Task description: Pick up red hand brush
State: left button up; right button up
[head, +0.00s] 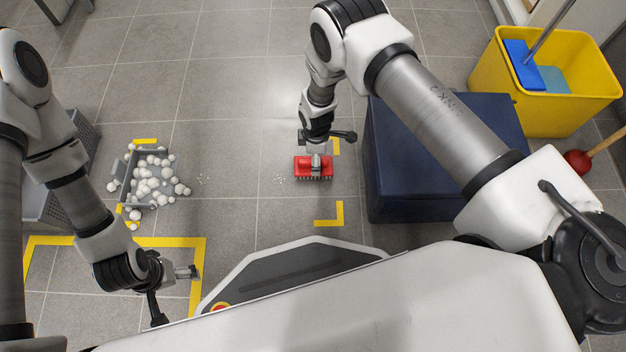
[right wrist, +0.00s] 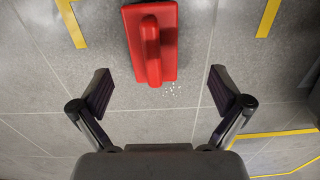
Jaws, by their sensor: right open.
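The red hand brush (head: 313,168) lies on the tiled floor between yellow corner marks, with pale bristles showing along its near edge in the head view. My right gripper (head: 318,150) is just above it and partly covers it. In the right wrist view the brush (right wrist: 151,45) with its raised handle is beyond the fingertips, near the top. There my right gripper (right wrist: 161,92) is open, with nothing between its fingers and no visible contact with the brush. My left gripper (head: 172,290) is low at the left, far from the brush; its jaw state is unclear.
A dark blue box (head: 385,170) stands close right of the brush. A yellow bucket (head: 565,115) and a red plunger (head: 578,162) are farther right. Floor between dustpan and brush is mostly clear.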

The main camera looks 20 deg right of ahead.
jog(key=shift+w+a+f+b, duration=0.1)
jog(key=shift+w+f+b, duration=0.05)
jog(key=shift+f, duration=0.3)
jog(key=shift+w+a+f+b, duration=0.1)
jog(key=shift+w+f+b, duration=0.05)
jog(key=shift+f, duration=0.25)
jog(key=f+b, duration=0.3)
jog(key=f, duration=0.1)
jog(key=f+b, duration=0.2)
jog(key=f, duration=0.1)
jog(key=shift+w+b, duration=0.3)
jog(key=shift+b, duration=0.05)
jog(key=shift+r, duration=0.2)
pick_arm(q)
notch_tip(320, 180, down, 7)
jog(key=shift+w+r, duration=0.15)
jog(key=shift+w, duration=0.05)
pick_arm(e)
jog(key=c, duration=1.2)
